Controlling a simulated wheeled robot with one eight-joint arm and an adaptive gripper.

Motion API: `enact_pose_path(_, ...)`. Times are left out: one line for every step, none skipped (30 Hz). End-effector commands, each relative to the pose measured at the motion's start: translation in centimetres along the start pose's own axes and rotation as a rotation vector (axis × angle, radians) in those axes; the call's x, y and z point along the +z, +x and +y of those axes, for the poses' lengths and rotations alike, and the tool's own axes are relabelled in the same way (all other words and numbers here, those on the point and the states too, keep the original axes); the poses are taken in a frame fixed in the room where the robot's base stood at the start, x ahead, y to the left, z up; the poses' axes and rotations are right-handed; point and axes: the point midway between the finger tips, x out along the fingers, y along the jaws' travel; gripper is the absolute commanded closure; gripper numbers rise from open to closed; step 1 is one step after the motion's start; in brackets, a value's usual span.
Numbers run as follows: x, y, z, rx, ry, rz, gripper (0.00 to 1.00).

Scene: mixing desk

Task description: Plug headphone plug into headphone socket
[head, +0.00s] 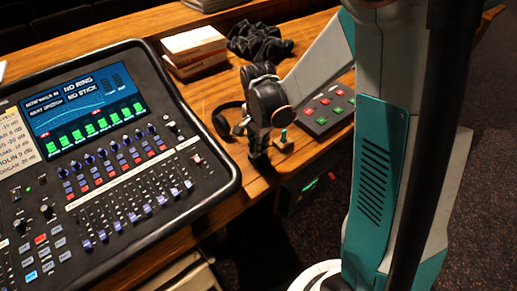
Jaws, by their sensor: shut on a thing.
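My gripper (257,158) points down over the front strip of the wooden desk, right of the mixing desk. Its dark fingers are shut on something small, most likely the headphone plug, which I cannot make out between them. Black headphones (226,121) lie on the desk just behind and left of my gripper, partly hidden by it. A small light-brown block with a teal top (284,143) sits just right of the gripper. I cannot clearly pick out the headphone socket. A dark unit with a green light (309,187) is under the desk edge.
The mixing desk (112,150) with its lit screen fills the left. A box stack (194,48) and crumpled black cloth (258,42) lie at the back. A panel with red and green buttons (326,108) is right of the gripper. My arm covers the right side.

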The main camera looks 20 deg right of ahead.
Motion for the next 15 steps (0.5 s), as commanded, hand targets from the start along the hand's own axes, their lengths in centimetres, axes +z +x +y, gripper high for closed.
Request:
enact_pose_path(0.0, -0.3, 0.0, 0.0, 0.0, 0.0, 1.0)
enact_pose_path(0.0, -0.4, 0.0, 0.0, 0.0, 0.0, 1.0)
enact_pose_path(0.0, -0.6, 0.0, 0.0, 0.0, 0.0, 1.0)
enact_pose_path(0.0, -0.7, 0.0, 0.0, 0.0, 0.0, 1.0)
enact_pose_path(0.0, -0.8, 0.0, 0.0, 0.0, 0.0, 1.0)
enact_pose_path(0.0, -0.9, 0.0, 0.0, 0.0, 0.0, 1.0)
enact_pose_path(0.0, -1.1, 0.0, 0.0, 0.0, 0.0, 1.0)
enact_pose_path(0.0, -1.2, 0.0, 0.0, 0.0, 0.0, 1.0)
enact_pose_path(0.0, -1.3, 0.0, 0.0, 0.0, 0.0, 1.0)
enact_pose_path(0.0, -1.4, 0.0, 0.0, 0.0, 0.0, 1.0)
enact_pose_path(0.0, -1.5, 0.0, 0.0, 0.0, 0.0, 1.0)
enact_pose_path(0.0, -1.7, 0.0, 0.0, 0.0, 0.0, 1.0)
enact_pose_path(0.0, -1.8, 0.0, 0.0, 0.0, 0.0, 1.0)
enact_pose_path(0.0, -1.9, 0.0, 0.0, 0.0, 0.0, 1.0)
enact_pose_path(0.0, -2.0, 0.0, 0.0, 0.0, 0.0, 1.0)
